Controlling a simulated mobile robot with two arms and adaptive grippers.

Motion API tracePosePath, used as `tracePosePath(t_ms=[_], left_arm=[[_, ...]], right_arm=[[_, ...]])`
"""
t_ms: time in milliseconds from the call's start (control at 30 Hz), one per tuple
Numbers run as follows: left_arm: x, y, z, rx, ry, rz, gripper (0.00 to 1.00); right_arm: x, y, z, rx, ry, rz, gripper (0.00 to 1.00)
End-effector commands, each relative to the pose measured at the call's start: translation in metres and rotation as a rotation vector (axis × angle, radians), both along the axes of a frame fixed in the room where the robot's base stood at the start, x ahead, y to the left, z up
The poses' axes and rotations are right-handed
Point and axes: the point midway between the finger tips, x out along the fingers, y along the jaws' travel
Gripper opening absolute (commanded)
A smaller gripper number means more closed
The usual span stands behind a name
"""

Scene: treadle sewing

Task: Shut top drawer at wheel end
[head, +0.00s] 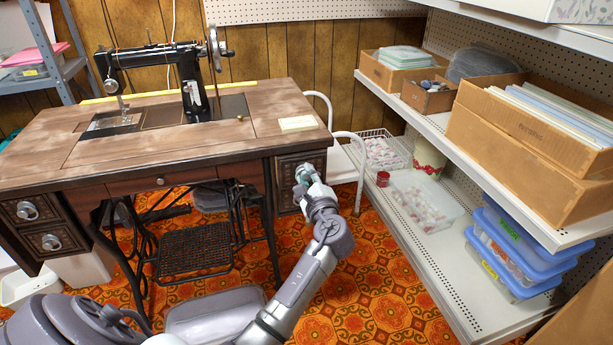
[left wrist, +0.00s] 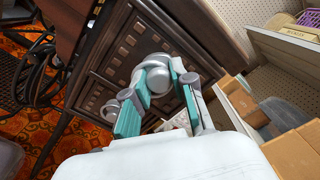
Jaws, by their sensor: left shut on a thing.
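The top drawer (head: 287,168) at the wheel end is a dark carved wooden front under the right side of the sewing table (head: 230,150). It also shows close up in the left wrist view (left wrist: 122,48). My left gripper (head: 306,174) is at this drawer front. In the left wrist view its teal-padded fingers (left wrist: 160,88) are shut on the round metal knob (left wrist: 156,70), one on each side. My gripper hides much of the drawer front in the head view. I cannot tell how far the drawer stands out. My right gripper is not in view.
The black sewing machine (head: 165,70) stands on the table, its hand wheel (head: 214,48) at the right. A lower knob (left wrist: 110,110) shows below the held one. White shelves (head: 455,165) with boxes stand close on the right. Patterned orange floor (head: 375,280) lies between.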

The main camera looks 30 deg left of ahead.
Motion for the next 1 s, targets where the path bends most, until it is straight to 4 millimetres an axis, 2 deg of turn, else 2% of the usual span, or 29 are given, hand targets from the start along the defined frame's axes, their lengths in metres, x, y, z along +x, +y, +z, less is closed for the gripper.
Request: tracePosePath(t_ms=[133,400,667,700,800,867,1000], left_arm=[[0.004,0.004,0.000,0.001,0.000,0.001,0.00],[0.027,0.031,0.000,0.001,0.001,0.000,0.00],[0.028,0.033,0.001,0.001,-0.001,0.000,0.00],[0.028,0.033,0.001,0.000,-0.002,0.000,0.28],[0.028,0.033,0.001,0.001,-0.003,0.001,0.44],[0.027,0.034,0.001,0.001,-0.002,0.001,0.51],[0.027,0.033,0.001,0.001,-0.001,0.002,0.51]], right_arm=[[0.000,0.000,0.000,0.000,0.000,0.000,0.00],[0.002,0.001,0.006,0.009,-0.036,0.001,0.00],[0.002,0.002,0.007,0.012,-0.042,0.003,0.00],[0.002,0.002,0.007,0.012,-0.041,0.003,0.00],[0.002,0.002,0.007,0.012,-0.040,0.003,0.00],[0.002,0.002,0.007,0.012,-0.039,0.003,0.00],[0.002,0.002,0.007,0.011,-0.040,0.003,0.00]])
